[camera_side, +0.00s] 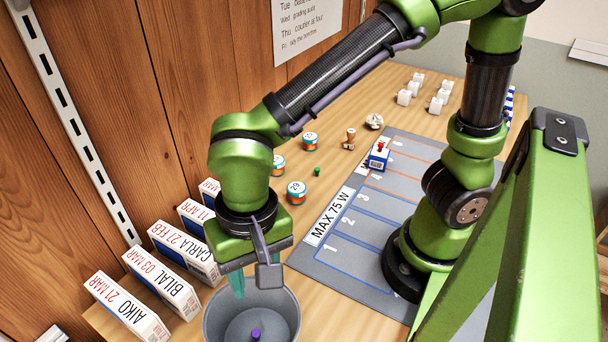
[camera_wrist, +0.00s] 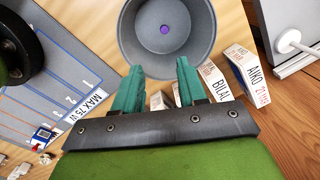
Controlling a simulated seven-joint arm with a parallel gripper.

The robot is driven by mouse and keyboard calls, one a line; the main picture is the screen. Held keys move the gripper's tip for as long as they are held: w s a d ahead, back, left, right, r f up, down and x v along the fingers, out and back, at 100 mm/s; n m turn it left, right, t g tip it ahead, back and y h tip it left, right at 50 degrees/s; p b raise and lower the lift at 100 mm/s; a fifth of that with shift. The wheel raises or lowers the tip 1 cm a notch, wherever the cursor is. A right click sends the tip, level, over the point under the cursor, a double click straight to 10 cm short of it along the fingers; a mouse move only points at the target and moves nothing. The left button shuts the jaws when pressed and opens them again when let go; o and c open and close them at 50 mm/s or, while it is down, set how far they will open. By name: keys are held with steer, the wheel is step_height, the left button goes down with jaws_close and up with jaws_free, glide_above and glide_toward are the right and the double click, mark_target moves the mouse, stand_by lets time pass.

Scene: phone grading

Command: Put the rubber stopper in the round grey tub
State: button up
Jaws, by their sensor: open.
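The round grey tub (camera_side: 207,325) stands at the bottom of the side view, and it also shows at the top of the wrist view (camera_wrist: 128,40). A small purple piece (camera_side: 256,334) that looks like the rubber stopper lies inside on the tub's floor, near the middle; it also shows in the wrist view (camera_wrist: 164,29). My gripper (camera_side: 238,286) points down by the tub's back-left rim in the side view. In the wrist view its two teal fingers (camera_wrist: 160,67) are apart with nothing between them. The fingertips' height over the rim is hard to tell.
Several name-labelled boxes (camera_side: 127,307) stand in a row left of the tub, by the wooden wall. A grey numbered mat (camera_side: 335,262) lies right of it. Farther back are round tins (camera_side: 297,190), a small green piece (camera_side: 317,172), a wooden stamp (camera_side: 349,139) and white cubes (camera_side: 404,97).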

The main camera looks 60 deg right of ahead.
steer(key=w+d+r+t, duration=0.1)
steer(key=d+r+t, duration=0.2)
steer(key=d, duration=0.8)
steer(key=w+d+r+n+t+y, duration=0.1)
steer(key=w+d+r+t, duration=0.1)
steer(key=d+r+t, duration=0.2)
steer(key=d+r, duration=0.3)
steer(key=d, duration=0.4)
steer(key=shift+d+n, duration=0.25)
steer(key=shift+n, duration=0.05)
